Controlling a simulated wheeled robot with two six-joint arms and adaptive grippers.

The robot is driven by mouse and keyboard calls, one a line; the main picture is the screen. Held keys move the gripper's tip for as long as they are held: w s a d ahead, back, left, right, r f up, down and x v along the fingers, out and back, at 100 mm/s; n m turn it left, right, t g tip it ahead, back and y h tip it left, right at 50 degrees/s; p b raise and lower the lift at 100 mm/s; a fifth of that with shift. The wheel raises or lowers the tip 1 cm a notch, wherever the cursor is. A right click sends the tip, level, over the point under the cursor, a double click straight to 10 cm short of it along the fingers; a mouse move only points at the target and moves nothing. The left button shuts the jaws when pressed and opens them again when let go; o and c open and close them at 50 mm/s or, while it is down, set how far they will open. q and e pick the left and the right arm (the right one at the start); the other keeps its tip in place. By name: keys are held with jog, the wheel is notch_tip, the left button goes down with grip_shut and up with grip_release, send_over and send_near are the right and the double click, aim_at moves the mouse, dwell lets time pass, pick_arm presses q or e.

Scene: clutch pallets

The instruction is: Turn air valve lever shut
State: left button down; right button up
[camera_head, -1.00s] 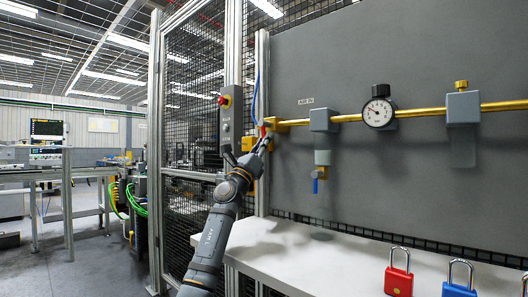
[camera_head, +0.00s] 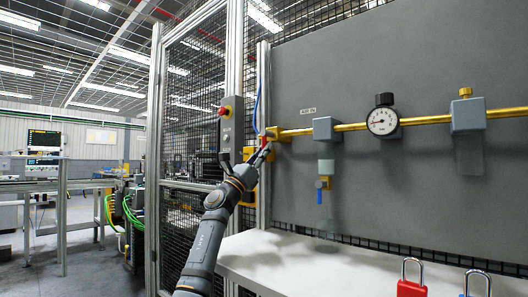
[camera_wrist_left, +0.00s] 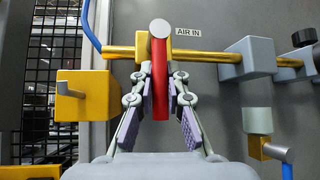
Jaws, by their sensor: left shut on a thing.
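The air valve lever (camera_wrist_left: 160,95) is a red bar hanging down from a round grey pivot on the brass pipe, beside the "AIR IN" label, in the left wrist view. Its red shows small in the head view (camera_head: 264,142), partly hidden by my gripper. The lever stands across the pipe. My left gripper (camera_wrist_left: 160,78) is shut on the lever, one finger on each side. In the head view the left gripper (camera_head: 263,155) reaches up to the valve at the pipe's left end. My right gripper is not in view.
A pressure gauge (camera_head: 382,121) and grey blocks sit along the brass pipe (camera_head: 425,120) on the grey panel. Left of it are a mesh fence and a control box with a red button (camera_head: 223,111). Below is a white shelf (camera_head: 310,262) with a red padlock (camera_head: 411,285) and a blue one.

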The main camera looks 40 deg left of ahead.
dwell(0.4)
pick_arm(q)
jog(key=c, duration=1.3)
grip_release()
jog(key=shift+c, duration=0.2)
jog(key=shift+a+f, duration=0.1)
jog(key=v, duration=1.1)
jog(key=shift+s+f, duration=0.25)
jog(key=shift+s, duration=0.05)
jog(key=shift+a, duration=0.15)
